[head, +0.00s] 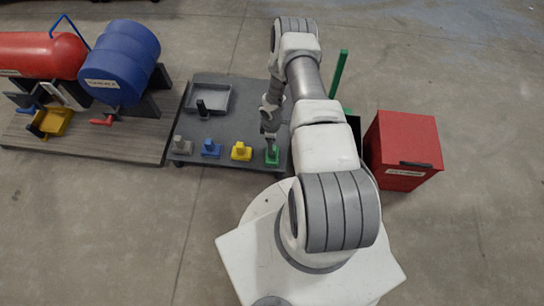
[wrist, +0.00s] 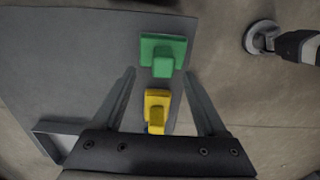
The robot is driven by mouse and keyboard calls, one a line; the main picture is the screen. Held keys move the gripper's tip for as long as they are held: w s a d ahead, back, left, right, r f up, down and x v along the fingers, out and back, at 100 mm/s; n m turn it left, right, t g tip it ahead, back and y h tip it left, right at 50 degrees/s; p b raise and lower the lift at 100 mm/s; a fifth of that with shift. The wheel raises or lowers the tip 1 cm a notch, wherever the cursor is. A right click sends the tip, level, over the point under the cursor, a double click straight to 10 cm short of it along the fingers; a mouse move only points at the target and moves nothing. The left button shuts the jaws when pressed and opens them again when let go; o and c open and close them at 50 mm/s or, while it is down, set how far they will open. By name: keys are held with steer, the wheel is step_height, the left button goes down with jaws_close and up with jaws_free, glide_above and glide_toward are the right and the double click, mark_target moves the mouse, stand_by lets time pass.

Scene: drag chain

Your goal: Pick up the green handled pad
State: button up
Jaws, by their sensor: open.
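The green handled pad (head: 272,157) sits at the front right corner of the low grey table, at the right end of a row of pads. In the wrist view, the green pad (wrist: 163,53) lies flat with its handle facing up, just beyond my fingertips. My gripper (head: 270,139) is above the green pad in the head view. In the wrist view my gripper (wrist: 159,72) is open and its fingers are apart with nothing held. The yellow handled pad (wrist: 157,108) shows between the fingers, below them on the table.
The grey table (head: 235,108) also holds a blue pad (head: 211,148), a grey pad (head: 182,146) and a tray (head: 221,101) with a black handled piece. A red box (head: 403,150) and a green post (head: 339,75) stand to the right. Blue and red drums stand left.

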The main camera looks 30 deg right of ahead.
steer(key=f+b, duration=0.1)
steer(key=f, duration=0.2)
steer(key=f+b, duration=0.1)
steer(key=f, duration=0.1)
steer(key=shift+s+f+b, duration=0.15)
steer(key=shift+s+b, duration=0.1)
steer(key=shift+b, duration=0.1)
jaws_close()
